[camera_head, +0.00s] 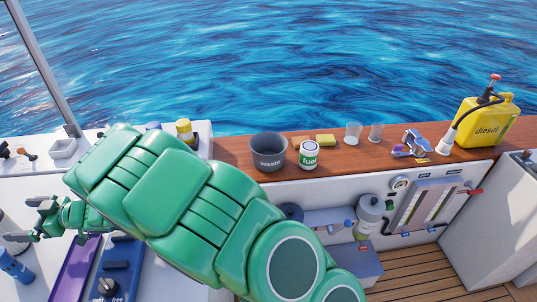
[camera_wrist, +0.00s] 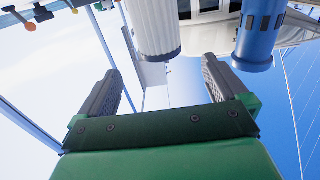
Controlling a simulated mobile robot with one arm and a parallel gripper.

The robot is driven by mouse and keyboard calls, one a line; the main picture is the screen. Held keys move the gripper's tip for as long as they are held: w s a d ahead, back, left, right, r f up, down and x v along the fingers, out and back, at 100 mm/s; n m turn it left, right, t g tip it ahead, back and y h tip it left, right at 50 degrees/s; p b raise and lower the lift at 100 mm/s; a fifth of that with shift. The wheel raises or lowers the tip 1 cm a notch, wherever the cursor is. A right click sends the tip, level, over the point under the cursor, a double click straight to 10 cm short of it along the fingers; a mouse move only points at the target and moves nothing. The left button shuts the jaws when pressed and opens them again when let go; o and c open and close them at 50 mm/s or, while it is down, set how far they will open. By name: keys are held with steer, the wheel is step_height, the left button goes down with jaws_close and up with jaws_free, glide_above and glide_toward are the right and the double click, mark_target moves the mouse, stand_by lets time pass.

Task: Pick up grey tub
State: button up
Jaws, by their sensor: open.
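The grey tub (camera_head: 268,156), dark and round with the word "waste" on it, stands upright on the wooden ledge near the middle of the head view. My gripper (camera_head: 29,219) is at the far left of the head view, well away from the tub and lower in the picture. In the wrist view my gripper (camera_wrist: 160,84) has its two fingers wide apart with nothing between them. The tub does not show in the wrist view.
A yellow sponge (camera_head: 325,140), two clear cups and a yellow diesel jug (camera_head: 487,122) are farther right. A white ribbed cylinder (camera_wrist: 155,28) and a blue cylinder (camera_wrist: 258,40) are near my gripper.

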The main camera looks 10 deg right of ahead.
stand_by(0.4)
steer(key=c, duration=1)
